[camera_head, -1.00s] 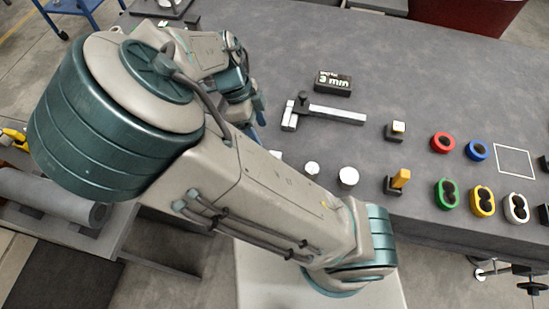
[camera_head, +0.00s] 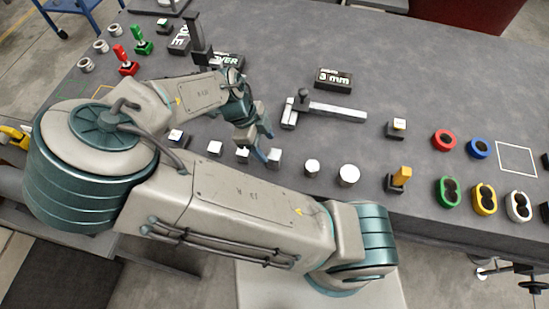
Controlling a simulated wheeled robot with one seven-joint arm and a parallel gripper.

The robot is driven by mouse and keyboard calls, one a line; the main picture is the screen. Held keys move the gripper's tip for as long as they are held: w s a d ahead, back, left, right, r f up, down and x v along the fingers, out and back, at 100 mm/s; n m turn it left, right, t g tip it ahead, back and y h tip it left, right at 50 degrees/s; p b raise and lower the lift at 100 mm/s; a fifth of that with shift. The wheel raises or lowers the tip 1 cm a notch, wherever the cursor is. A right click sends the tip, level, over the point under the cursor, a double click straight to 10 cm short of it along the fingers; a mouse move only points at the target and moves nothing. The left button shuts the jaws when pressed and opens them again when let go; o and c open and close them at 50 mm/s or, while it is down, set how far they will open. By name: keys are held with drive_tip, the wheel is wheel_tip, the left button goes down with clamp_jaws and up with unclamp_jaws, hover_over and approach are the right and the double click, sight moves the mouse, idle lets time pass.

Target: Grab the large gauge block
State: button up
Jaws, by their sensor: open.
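A row of small pale metal blocks lies along the near side of the grey table. The large gauge block seems to be the silvery block (camera_head: 275,159) at the right end of these square blocks. My gripper (camera_head: 265,146) is open with blue fingers, pointing down just above and left of this block. I cannot tell whether a finger touches it. Smaller blocks (camera_head: 214,148) stand to its left, and one (camera_head: 242,155) is partly beside my gripper.
Two white-topped cylinders (camera_head: 347,175) stand to the right of the block. A caliper-like tool (camera_head: 335,112) and a black "3 mm" box (camera_head: 333,80) lie behind. Red (camera_head: 444,140) and blue rings and a yellow-topped stand (camera_head: 399,179) are farther right.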

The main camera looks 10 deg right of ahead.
sight(273, 154)
drive_tip(key=x, duration=0.4)
drive_tip(key=shift+w+d, duration=0.1)
drive_tip(key=shift+d, duration=0.05)
clamp_jaws()
drive_tip(key=shift+r, duration=0.1)
